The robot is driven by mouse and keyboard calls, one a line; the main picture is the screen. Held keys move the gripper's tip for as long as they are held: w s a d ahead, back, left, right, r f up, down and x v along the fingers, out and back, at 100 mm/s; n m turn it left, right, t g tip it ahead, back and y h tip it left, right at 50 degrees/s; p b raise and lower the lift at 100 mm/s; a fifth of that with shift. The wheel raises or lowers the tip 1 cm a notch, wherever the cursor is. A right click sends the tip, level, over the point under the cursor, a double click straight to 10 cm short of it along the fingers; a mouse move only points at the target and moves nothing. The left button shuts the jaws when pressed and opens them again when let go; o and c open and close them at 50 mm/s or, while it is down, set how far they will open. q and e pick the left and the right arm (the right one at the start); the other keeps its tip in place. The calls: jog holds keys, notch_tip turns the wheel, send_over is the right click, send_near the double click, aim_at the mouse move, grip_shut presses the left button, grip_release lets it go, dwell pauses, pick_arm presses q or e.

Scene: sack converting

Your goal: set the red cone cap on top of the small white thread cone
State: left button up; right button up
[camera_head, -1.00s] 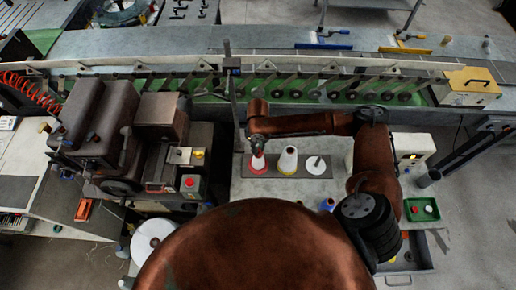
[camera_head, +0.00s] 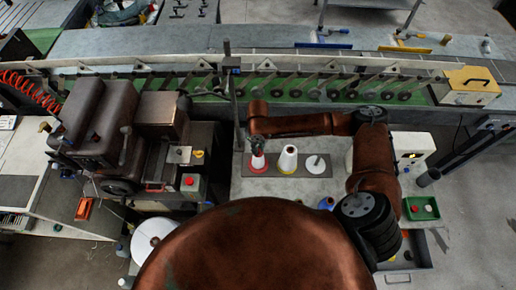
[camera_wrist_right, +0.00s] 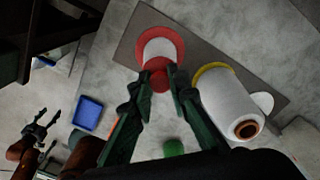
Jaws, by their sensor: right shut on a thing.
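The small white thread cone (camera_wrist_right: 158,48) stands upright on a red round base at one end of a dark grey strip; it also shows in the head view (camera_head: 257,167). My right gripper (camera_wrist_right: 160,78) is shut on the red cone cap (camera_wrist_right: 159,82), its fingers on either side. The cap lines up with the cone's tip and hides it. I cannot tell whether cap and cone touch. In the head view my right gripper (camera_head: 259,146) is right above the cone. My left gripper (camera_wrist_right: 41,127) shows at the lower left of the wrist view, open and empty.
A larger white cone (camera_head: 287,160) with a yellow base stands close beside the small one on the strip. Beyond it is a white disc with a peg (camera_head: 316,166). A blue tray (camera_wrist_right: 87,113) lies apart. A grey-brown machine (camera_head: 100,125) stands left of the table.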

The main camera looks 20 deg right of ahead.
jog(key=shift+f, duration=0.25)
jog(key=o, duration=0.9)
notch_tip(320, 180, up, 12)
dwell(0.6)
